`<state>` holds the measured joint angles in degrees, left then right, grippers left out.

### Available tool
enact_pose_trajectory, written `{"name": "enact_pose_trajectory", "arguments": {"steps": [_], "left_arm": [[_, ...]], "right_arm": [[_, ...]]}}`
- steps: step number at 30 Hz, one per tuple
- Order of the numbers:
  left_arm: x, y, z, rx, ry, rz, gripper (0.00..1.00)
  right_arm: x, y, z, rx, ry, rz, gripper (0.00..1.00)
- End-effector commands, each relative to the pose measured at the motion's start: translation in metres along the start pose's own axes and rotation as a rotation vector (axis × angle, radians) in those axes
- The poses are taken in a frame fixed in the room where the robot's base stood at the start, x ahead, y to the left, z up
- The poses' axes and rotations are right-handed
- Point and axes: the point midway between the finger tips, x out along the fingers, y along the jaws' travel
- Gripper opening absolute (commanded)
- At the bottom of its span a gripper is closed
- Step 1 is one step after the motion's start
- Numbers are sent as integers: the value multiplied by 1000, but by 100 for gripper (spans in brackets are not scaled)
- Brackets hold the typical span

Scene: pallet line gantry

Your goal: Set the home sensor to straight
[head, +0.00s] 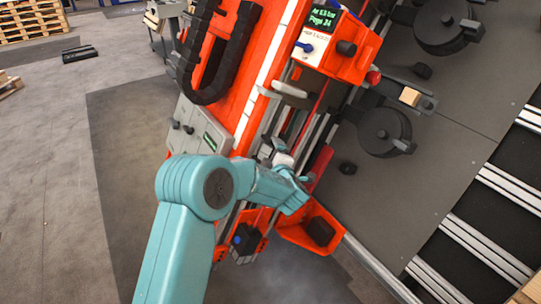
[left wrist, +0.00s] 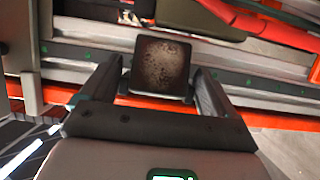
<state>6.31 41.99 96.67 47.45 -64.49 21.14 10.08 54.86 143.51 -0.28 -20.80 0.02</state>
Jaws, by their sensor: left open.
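My teal left arm reaches up to the orange gantry, and my left gripper (head: 290,168) is at its rails, open. In the left wrist view my left gripper (left wrist: 160,80) has its two dark fingers apart, one on each side of a dark square block (left wrist: 161,66) with a worn brown face. I cannot tell whether the fingers touch this block, or whether it is the home sensor. No part is clearly labelled as the home sensor. My right gripper is not in view.
The orange gantry carries a black cable chain (head: 217,55) and a control box (head: 338,45) with a green-lit display, a blue switch and a black knob. An orange bracket (head: 306,232) stands below my gripper. Dark round fixtures (head: 383,132) are at right. Open floor (head: 60,120) lies left.

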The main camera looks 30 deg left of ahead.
Motion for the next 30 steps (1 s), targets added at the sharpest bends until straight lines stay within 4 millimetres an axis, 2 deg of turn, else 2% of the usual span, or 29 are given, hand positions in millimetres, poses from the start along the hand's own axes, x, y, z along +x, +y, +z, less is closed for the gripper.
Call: {"name": "enact_pose_trajectory", "arguments": {"steps": [4,12,17,23,30], "left_arm": [[10,0,0,0,0,1,89],[11,0,0,0,-1,1,89],[11,0,0,0,-1,1,38],[11,0,-1,-2,-32,0,38],[8,-2,-2,-4,-266,3,38]], "right_arm": [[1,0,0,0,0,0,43],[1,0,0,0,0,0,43],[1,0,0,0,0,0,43],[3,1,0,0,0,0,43],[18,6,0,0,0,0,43]]}}
